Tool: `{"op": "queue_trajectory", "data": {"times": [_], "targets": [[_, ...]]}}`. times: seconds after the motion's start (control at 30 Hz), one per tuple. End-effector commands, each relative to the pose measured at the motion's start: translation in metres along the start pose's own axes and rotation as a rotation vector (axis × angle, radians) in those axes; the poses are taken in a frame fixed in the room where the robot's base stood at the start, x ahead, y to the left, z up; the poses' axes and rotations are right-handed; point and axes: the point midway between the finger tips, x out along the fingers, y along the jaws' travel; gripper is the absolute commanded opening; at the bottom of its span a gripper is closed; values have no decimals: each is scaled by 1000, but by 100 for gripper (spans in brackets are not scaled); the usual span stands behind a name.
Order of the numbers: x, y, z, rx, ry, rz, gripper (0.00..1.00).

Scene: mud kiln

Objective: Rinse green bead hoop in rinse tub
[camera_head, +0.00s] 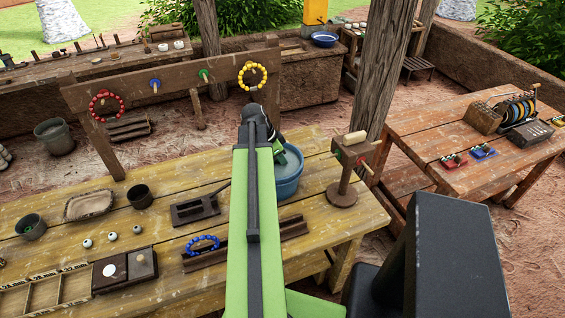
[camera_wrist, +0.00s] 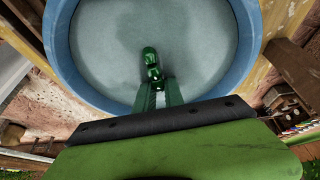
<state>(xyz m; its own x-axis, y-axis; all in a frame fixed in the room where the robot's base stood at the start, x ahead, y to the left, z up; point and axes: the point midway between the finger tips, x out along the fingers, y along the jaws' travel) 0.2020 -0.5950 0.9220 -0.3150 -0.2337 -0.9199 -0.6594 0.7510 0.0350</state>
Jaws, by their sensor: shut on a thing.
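The rinse tub (camera_head: 289,182) is a round blue tub on the yellow wooden table, partly hidden behind my arm. It fills the wrist view (camera_wrist: 62,50), with a grey, water-like surface inside. My gripper (camera_wrist: 158,88) reaches over the inside of the tub and is shut on the green bead hoop (camera_wrist: 152,60). Only a few shiny green beads show at the fingertips, seen nearly edge-on. I cannot tell whether the hoop touches the water. In the head view my gripper (camera_head: 277,147) is at the tub's back left, and the hoop is not clearly visible there.
A wooden peg stand (camera_head: 342,193) stands close right of the tub. A blue bead hoop (camera_head: 203,244) lies on a dark rack in front. Red (camera_head: 106,105) and yellow (camera_head: 252,76) hoops hang on the rail behind. Cups and a tray (camera_head: 90,205) stand at left.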

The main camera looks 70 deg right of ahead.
Motion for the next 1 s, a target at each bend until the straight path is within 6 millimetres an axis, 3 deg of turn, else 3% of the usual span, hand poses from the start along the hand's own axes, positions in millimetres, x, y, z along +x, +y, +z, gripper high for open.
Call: {"op": "queue_trajectory", "data": {"times": [1.0], "targets": [[-81, 3, -34, 0, 0, 0, 0]]}}
